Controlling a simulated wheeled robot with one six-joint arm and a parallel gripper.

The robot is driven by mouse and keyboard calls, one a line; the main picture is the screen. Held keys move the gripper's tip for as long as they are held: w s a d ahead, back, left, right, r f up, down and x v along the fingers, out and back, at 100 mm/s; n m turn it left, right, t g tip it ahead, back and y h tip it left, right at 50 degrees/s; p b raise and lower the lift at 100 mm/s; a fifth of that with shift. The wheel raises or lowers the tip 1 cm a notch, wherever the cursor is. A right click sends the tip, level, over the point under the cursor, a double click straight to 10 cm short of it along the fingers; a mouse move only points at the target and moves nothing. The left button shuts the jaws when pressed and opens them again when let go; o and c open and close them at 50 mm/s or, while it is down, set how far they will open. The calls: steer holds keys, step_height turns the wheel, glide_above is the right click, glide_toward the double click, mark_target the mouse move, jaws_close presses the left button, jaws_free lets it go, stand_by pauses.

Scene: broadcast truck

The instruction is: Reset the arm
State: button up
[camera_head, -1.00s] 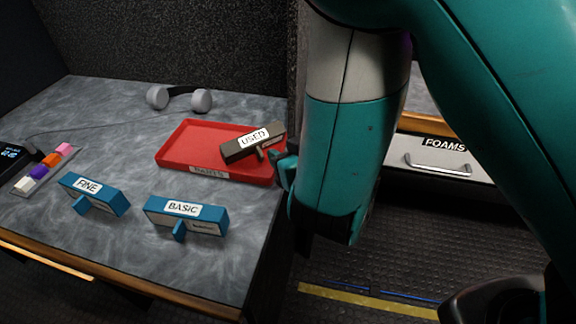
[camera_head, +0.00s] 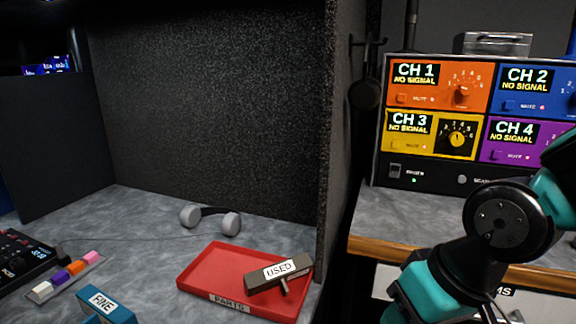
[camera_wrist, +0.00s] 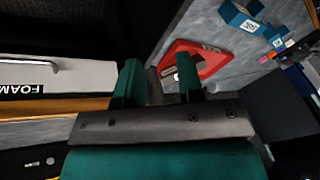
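My arm (camera_head: 507,225) is folded at the lower right of the head view. My gripper (camera_wrist: 159,82) shows in the wrist view with its two teal fingers apart and nothing seen between them. In the wrist view, the red parts tray (camera_wrist: 222,66) lies beyond the fingers, apart from them. In the head view, the same red tray (camera_head: 207,262) sits on the grey desk with the dark USED block (camera_head: 281,271) resting tilted over its right side. My fingertips cannot be made out in the head view.
The blue FINE block (camera_head: 108,308), colored blocks (camera_head: 76,268) and headphones (camera_head: 211,219) are on the left desk. A dark partition (camera_head: 338,150) divides it from the right counter, where a CH 1 to CH 4 panel (camera_head: 435,180) stands. A FOAMS drawer (camera_wrist: 75,78) lies left in the wrist view.

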steer(key=s+r+n+g+p, duration=0.1)
steer(key=s+r+p, duration=0.2)
steer(key=r+p, duration=0.4)
steer(key=s+r+n+g+p, duration=0.1)
steer(key=s+r+n+p, duration=0.1)
steer(key=r+p, duration=0.5)
step_height(320, 180, up, 5)
steer(key=shift+s+d+f+y+p, duration=0.15)
steer(key=shift+s+y+p, duration=0.2)
steer(key=shift+s+y, duration=0.1)
